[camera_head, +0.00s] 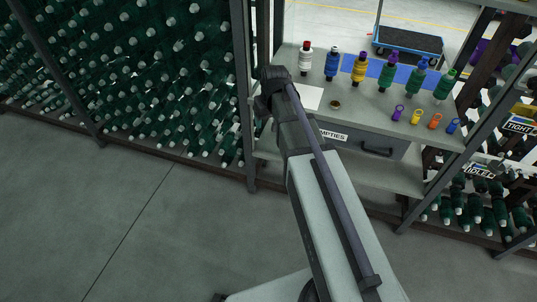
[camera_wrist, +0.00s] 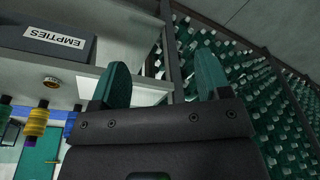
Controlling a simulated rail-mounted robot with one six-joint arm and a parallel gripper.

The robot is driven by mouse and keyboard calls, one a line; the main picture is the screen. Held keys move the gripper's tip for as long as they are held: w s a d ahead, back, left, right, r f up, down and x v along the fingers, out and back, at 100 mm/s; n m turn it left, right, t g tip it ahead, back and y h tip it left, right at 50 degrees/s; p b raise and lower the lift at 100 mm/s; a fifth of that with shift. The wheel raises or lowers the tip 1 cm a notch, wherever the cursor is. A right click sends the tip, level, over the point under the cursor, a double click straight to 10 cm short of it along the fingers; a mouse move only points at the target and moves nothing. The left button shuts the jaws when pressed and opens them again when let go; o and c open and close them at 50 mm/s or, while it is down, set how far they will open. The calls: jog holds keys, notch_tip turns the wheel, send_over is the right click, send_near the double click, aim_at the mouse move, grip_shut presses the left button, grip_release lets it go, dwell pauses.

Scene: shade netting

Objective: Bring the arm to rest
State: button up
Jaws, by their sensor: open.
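My arm (camera_head: 325,200) reaches up from the bottom of the head view toward the shelf unit. Its far end bends at the shelf's left front corner, and the gripper is hidden there. In the wrist view my gripper (camera_wrist: 162,88) shows two green fingers standing well apart with nothing between them. Beyond the fingers are the shelf edge, a dark post and the bobbin rack.
A rack of green bobbins (camera_head: 150,75) stands left. The floor (camera_head: 110,215) is clear.

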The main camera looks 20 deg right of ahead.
jog(key=s+a+g, duration=0.1)
jog(key=s+a, duration=0.2)
jog(key=s, duration=0.5)
jog(key=s+a, duration=0.3)
jog(key=s, duration=0.5)
jog(key=shift+s+a+g, duration=0.3)
jog(key=shift+s+g, duration=0.05)
jog(key=shift+g, duration=0.05)
